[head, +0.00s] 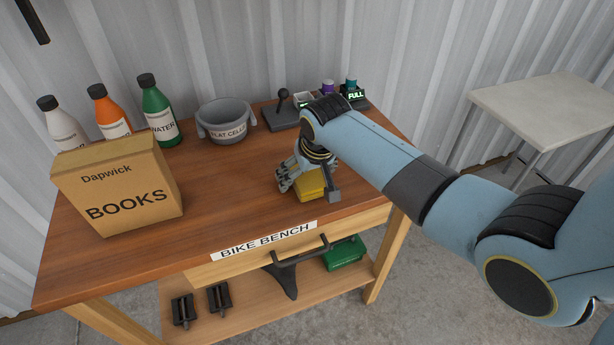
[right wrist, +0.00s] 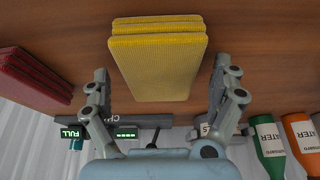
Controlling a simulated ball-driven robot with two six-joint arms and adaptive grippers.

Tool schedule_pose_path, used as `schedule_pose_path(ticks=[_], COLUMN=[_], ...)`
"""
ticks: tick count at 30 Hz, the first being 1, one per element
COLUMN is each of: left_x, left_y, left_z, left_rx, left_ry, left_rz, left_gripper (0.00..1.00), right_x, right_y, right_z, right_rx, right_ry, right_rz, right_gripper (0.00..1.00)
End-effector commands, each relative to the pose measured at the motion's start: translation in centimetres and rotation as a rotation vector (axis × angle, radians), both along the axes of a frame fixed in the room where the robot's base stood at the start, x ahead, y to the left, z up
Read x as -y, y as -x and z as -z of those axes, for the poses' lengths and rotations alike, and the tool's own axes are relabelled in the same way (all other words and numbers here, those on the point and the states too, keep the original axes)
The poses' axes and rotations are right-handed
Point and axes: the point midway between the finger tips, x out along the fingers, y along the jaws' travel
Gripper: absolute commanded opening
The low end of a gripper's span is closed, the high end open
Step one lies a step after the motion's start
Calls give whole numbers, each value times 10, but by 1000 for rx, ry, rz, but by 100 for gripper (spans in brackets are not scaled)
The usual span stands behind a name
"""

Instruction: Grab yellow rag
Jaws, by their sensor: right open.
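The yellow rag (head: 311,184) is a folded, stacked pad on the wooden bike bench, right of the middle. It also shows in the right wrist view (right wrist: 158,65), near the top centre. My right gripper (head: 284,184) is over the rag in the head view and hides part of it. In the right wrist view my right gripper (right wrist: 162,82) is open, with one finger on each side of the rag's near end. I cannot tell whether the fingers touch it. My left gripper is not in view.
A red folded cloth (right wrist: 35,78) lies to one side in the wrist view. On the bench (head: 225,190) stand a books box (head: 120,185), several bottles (head: 158,110), a grey tub (head: 226,121) and a joystick device (head: 284,112). A pale table (head: 550,105) stands right.

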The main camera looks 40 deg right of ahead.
Motion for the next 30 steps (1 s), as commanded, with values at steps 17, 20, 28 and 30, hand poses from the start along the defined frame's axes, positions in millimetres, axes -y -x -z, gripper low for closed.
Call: schedule_pose_path(ticks=[17, 20, 28, 30], left_x=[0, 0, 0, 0], left_y=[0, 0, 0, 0], left_z=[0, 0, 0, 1], left_rx=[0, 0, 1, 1], left_ry=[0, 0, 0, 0], left_rz=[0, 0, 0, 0], left_gripper=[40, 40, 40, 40], right_x=[0, 0, 0, 0], right_y=[0, 0, 0, -1], right_z=[0, 0, 0, -1], right_rx=[1, 0, 1, 2], right_ry=[0, 0, 0, 0], right_rz=[0, 0, 0, 0], right_gripper=[56, 43, 38, 38])
